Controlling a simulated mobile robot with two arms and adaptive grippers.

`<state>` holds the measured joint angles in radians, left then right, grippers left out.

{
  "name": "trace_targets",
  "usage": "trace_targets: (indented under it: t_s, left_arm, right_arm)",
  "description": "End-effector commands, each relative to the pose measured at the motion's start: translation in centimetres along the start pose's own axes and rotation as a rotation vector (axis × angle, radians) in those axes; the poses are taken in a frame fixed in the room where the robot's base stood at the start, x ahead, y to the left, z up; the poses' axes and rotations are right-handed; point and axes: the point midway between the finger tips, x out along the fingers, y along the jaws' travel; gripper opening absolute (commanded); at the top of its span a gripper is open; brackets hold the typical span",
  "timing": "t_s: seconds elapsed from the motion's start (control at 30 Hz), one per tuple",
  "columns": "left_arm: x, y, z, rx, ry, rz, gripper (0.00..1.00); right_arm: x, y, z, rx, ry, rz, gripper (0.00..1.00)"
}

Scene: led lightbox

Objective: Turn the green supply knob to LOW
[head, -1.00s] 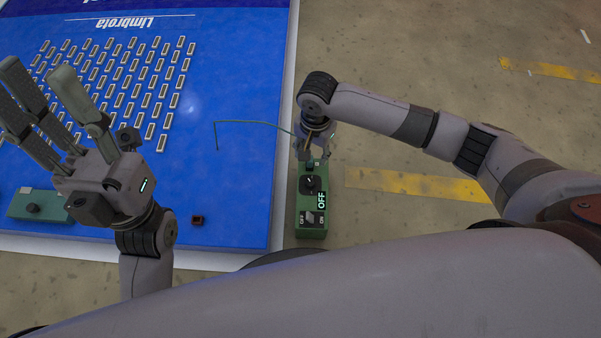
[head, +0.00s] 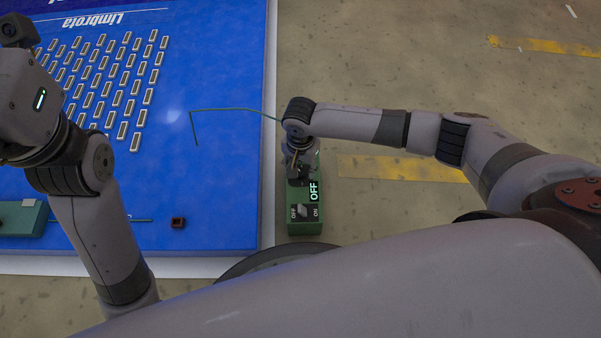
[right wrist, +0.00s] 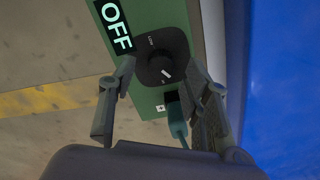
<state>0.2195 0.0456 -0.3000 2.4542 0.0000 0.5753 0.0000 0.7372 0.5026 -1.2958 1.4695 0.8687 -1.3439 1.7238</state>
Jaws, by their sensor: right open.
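The green supply box (head: 291,228) stands on the floor beside the blue panel. Its display (head: 314,190) reads OFF. Its black knob (right wrist: 154,45) shows in the right wrist view, with a white pointer mark toward the lower right; small lettering beside it is hard to read. My right gripper (head: 299,172) is over the box and hides the knob in the head view. In the right wrist view its open fingers (right wrist: 160,72) are on either side of the knob; contact cannot be told. My left gripper's body (head: 25,105) is at the left edge, its fingers out of frame.
A rocker switch (head: 303,211) marked OFF and ON is on the box's near end. The blue panel (head: 225,200) carries rows of small light modules (head: 110,95), a thin bent wire (head: 225,110) and a small dark red block (head: 178,222). Another green box (head: 20,220) is at left.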

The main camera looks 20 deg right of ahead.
Motion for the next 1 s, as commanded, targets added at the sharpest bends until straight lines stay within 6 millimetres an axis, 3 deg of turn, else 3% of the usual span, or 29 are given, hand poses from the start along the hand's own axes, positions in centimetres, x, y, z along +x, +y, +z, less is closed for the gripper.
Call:
trace_targets:
  t_s: [0.17, 0.53, 1.0]
  left_arm:
    - [0.34, 0.20, -0.49, 0.004, 0.029, 0.011, 0.40]
    - [0.65, 0.23, -0.55, 0.005, 0.034, 0.014, 0.40]
    - [0.64, 0.25, -0.52, 0.004, 0.034, 0.015, 0.40]
  right_arm:
    - [1.59, -0.02, -0.01, 0.000, 0.001, 0.000, 0.44]
    - [1.72, -0.04, 0.00, 0.000, 0.000, -0.001, 0.44]
    - [1.72, -0.03, 0.01, -0.001, 0.000, -0.001, 0.12]
